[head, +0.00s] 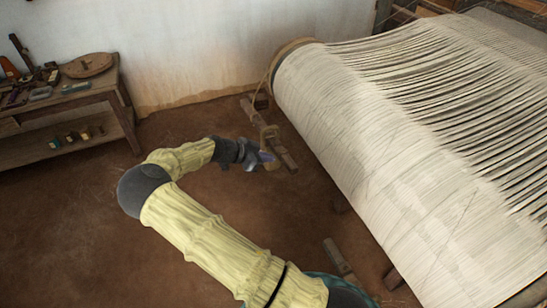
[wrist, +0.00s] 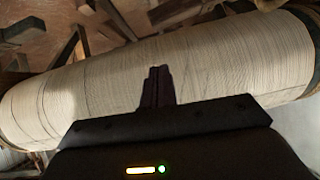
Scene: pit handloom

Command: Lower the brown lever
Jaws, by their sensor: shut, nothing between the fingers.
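The brown lever (head: 284,153) is a wooden bar slanting down to the right beside the left end of the pale warp roll (head: 365,130). A rope (head: 267,129) from the roll's end loops around it. My gripper (head: 271,160) is at the lever's lower, near end, just left of it in the head view; I cannot tell if they touch. In the wrist view my gripper's dark fingers (wrist: 157,88) are closed together and empty, in front of the warp roll (wrist: 215,60). I cannot make out the lever for certain in the wrist view.
A wooden bench (head: 118,95) with small tools stands at the left by the white wall (head: 190,45). The loom fills the right side. A wooden piece (head: 338,258) lies low near the front of the loom.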

